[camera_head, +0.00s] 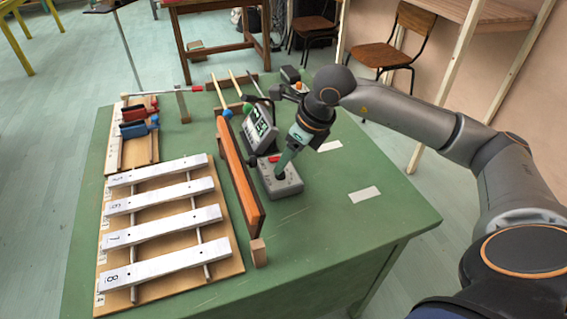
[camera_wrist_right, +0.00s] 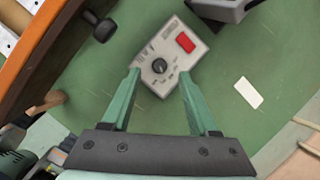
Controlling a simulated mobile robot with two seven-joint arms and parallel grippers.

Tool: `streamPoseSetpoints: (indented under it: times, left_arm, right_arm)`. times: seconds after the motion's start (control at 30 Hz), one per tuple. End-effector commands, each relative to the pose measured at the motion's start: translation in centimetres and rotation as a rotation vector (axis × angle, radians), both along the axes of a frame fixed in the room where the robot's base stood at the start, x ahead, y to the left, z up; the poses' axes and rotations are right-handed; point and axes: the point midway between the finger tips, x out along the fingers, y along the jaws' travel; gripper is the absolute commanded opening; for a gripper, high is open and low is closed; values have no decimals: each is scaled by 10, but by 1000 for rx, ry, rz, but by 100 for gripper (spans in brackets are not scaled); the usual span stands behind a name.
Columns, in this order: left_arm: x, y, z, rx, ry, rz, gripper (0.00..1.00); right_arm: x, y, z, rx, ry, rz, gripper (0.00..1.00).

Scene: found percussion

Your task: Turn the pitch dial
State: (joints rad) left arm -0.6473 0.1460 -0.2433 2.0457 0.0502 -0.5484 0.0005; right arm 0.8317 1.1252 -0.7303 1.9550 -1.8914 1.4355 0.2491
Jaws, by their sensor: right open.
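The pitch dial (camera_wrist_right: 159,66) is a black round knob on a small grey box (camera_wrist_right: 168,50) with printed marks around it. A red button (camera_wrist_right: 185,42) sits on the same box. In the head view the box (camera_head: 283,187) stands on the green table, right of an upright orange-brown board. My right gripper (camera_wrist_right: 158,78) is open above the box, its two green fingers on either side of the dial in the wrist view. Whether they touch the dial I cannot tell. My left gripper is not in view.
The orange-brown board (camera_head: 238,175) stands close left of the box. A grey device with a display (camera_head: 258,127) stands behind it. White numbered bars (camera_head: 160,233) lie on a wooden frame at left. The green table (camera_head: 340,235) is mostly clear at right, with two white cards.

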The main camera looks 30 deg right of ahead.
Motion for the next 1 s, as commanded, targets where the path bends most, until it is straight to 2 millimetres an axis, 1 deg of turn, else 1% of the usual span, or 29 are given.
streamPoseSetpoints:
  times: [0.03, 0.2, 0.3, 0.4, 0.57, 1.0]
  left_arm:
    - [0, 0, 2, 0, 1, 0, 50]
    - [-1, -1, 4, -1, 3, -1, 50]
    - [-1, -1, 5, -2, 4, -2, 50]
    - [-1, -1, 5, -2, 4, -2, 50]
    - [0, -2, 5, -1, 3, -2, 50]
    - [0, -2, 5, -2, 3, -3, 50]
  right_arm:
    - [-4, -3, 14, -3, -5, -1, 60]
    - [-17, -8, 47, -1, -4, -1, 60]
    - [-23, -10, 62, -1, -3, 0, 60]
    - [-27, -12, 72, 0, -2, 0, 60]
    - [-30, -14, 78, -2, -1, -1, 60]
    - [-30, -13, 78, 0, 0, 0, 60]
